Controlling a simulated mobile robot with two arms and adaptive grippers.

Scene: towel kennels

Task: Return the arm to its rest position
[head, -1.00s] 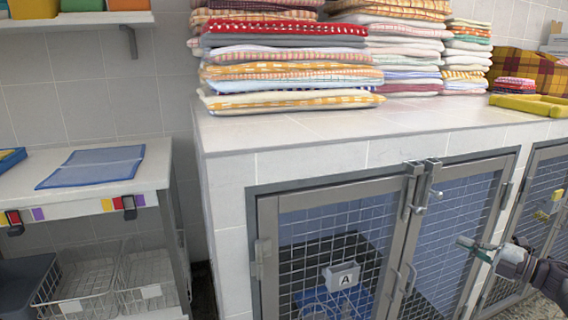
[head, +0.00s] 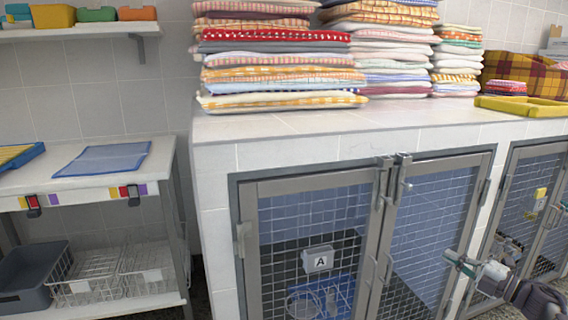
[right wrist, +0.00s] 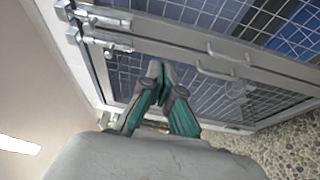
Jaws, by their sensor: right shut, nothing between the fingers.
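My right gripper (head: 461,262) is at the lower right of the head view, in front of the kennel fronts. In the right wrist view its fingertips (right wrist: 154,70) are together and empty, with a mesh kennel door (right wrist: 180,25) beyond them. The fingers look apart from the door. The kennel with sign A (head: 318,259) has two mesh doors (head: 381,240) that look closed, with a latch (head: 402,170) at the top where they meet. My left gripper is not in view.
Folded towel stacks (head: 280,62) and a yellow tray (head: 522,105) stand on the tiled kennel top (head: 300,124). At left a shelf unit (head: 95,184) holds a blue folder (head: 103,158), wire baskets (head: 92,277) and a grey bin (head: 33,278). Coloured boxes (head: 53,16) sit on a wall shelf.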

